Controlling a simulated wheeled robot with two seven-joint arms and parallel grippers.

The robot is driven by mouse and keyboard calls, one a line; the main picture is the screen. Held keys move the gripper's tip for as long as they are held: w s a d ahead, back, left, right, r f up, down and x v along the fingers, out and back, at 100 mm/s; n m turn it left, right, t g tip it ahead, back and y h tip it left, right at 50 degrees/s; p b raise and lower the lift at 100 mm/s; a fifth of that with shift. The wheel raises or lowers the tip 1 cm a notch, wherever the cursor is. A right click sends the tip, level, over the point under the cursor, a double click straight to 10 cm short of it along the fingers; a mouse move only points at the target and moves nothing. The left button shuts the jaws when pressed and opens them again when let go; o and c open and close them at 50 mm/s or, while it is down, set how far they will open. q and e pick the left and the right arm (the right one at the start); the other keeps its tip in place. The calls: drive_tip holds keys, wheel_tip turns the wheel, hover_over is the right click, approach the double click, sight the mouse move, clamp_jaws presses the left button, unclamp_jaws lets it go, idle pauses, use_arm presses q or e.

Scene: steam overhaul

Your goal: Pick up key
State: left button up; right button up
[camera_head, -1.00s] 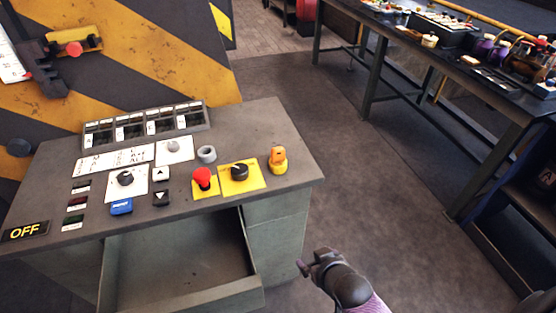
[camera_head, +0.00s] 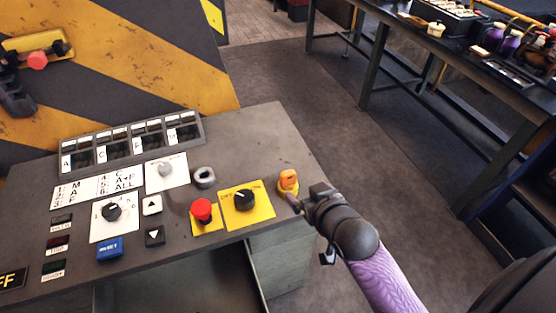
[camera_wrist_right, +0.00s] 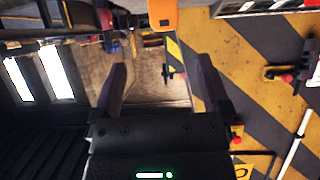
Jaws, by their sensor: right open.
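The key appears to be the small orange piece (camera_head: 288,179) on a yellow base at the right edge of the grey control console (camera_head: 255,135). An orange block, apparently the same piece, shows at the top middle of the right wrist view (camera_wrist_right: 162,15). My right gripper (camera_head: 297,202) is just in front of and beside it at the console edge. In the wrist view the two fingers (camera_wrist_right: 160,80) are apart with nothing between them, and the orange block is beyond their tips. My left gripper is out of view.
A yellow-plated black dial (camera_head: 245,203) and a red mushroom button (camera_head: 202,210) stand left of the key. A dark workbench (camera_head: 465,70) with bottles and boxes is at the upper right. The floor between is clear.

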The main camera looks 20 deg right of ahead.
sight(290, 179)
drive_tip(key=b+x, duration=0.2)
drive_tip(key=x, duration=0.2)
drive_tip(key=b+x, duration=0.1)
drive_tip(key=x, duration=0.4)
drive_tip(key=shift+w+a+f+b, duration=0.1)
drive_tip(key=shift+a+f+b, duration=0.15)
drive_tip(key=shift+f+b, duration=0.2)
drive_tip(key=shift+w+f, duration=0.1)
drive_tip(key=shift+w, duration=0.1)
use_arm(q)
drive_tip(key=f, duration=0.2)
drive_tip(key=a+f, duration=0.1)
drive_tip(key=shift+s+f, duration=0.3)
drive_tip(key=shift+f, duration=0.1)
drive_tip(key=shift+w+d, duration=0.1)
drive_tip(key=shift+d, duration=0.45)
use_arm(e)
clamp_jaws()
